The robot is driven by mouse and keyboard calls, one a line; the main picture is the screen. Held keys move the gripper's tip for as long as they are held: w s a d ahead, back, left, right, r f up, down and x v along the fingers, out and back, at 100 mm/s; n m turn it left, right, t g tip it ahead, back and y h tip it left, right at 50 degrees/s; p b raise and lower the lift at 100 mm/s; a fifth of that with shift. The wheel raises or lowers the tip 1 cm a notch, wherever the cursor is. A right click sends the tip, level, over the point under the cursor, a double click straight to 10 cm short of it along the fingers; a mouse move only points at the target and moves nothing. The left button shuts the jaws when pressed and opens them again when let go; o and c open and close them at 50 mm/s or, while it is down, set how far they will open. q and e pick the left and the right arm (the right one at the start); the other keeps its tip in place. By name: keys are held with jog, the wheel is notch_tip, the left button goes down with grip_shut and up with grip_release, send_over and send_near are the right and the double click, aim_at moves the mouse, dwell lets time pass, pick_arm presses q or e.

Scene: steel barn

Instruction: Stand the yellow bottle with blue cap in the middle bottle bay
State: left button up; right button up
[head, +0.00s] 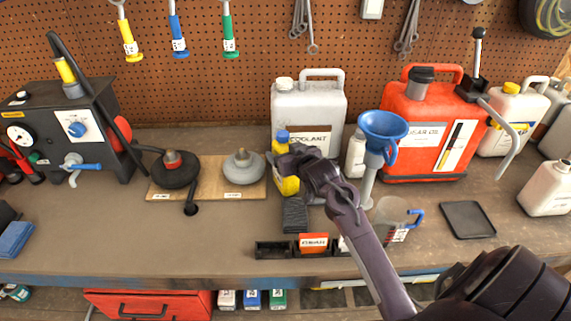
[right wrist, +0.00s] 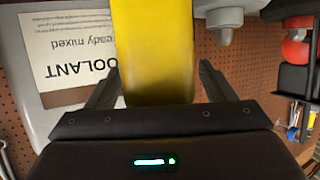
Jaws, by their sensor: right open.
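The yellow bottle (head: 287,186) with a blue cap (head: 281,136) stands upright on the bench, in front of the grey coolant jug. My right gripper (head: 287,160) is at the bottle and hides its middle part. In the right wrist view the yellow bottle (right wrist: 155,50) lies between the two spread fingers (right wrist: 158,85), with a gap visible on each side. A low dark rack (head: 272,250) sits at the bench's front edge. My left gripper is not in view.
The coolant jug (head: 309,105) stands close behind the bottle. A blue funnel (head: 383,125) and a clear measuring jug (head: 392,215) stand to the right. A black ribbed block (head: 295,214) lies between bottle and rack.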

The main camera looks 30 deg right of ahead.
jog(key=shift+w+d+f, duration=0.1)
jog(key=shift+w+f, duration=0.05)
jog(key=shift+w, duration=0.25)
grip_shut()
jog(key=shift+r, duration=0.2)
